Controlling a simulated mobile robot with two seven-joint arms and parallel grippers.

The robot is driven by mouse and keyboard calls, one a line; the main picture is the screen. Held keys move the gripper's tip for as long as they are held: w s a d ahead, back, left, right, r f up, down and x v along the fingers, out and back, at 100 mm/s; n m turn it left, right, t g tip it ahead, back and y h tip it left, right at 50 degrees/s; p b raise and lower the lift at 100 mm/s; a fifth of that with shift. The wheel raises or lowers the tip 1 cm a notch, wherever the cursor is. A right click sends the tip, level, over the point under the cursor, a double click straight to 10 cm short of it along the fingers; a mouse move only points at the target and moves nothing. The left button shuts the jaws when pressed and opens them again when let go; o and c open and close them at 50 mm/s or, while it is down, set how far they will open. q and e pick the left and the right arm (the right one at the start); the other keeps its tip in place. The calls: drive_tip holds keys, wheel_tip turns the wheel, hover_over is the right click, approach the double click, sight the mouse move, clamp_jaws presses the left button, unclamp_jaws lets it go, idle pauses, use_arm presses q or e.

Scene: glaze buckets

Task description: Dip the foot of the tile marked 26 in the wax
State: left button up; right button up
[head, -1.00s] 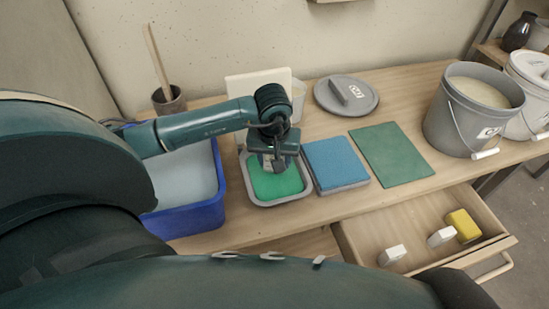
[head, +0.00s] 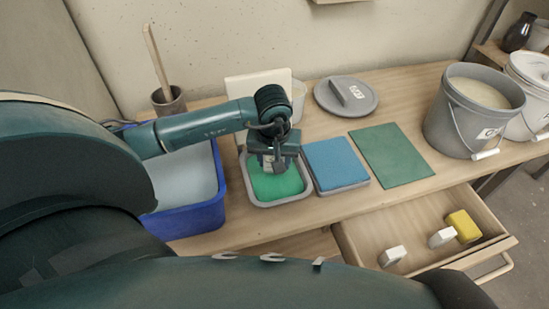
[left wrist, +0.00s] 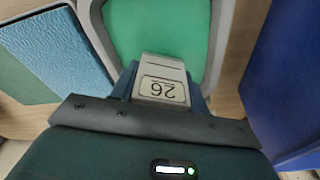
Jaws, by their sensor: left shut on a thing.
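My left gripper (head: 272,163) is over the grey tray of green wax (head: 276,187), pointing down. In the left wrist view the gripper (left wrist: 164,85) is shut on a pale tile marked 26 (left wrist: 163,88). The number reads upside down there. The green wax (left wrist: 158,28) and the tray's rim (left wrist: 216,30) show beyond the tile. The tile's foot is hidden, so I cannot tell whether it touches the wax. My right gripper is not in view.
A blue tub (head: 190,222) stands left of the tray, and a blue sponge pad (head: 337,165) right of it. A green mat (head: 392,155) lies farther right. The drawer (head: 440,215) is open, with two white pieces and a yellow one. A grey bucket (head: 455,125) stands at right.

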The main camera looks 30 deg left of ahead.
use_arm(q)
drive_tip(key=shift+r, duration=0.1)
drive_tip(key=shift+r+p, duration=1.35)
drive_tip(key=shift+r, duration=0.85)
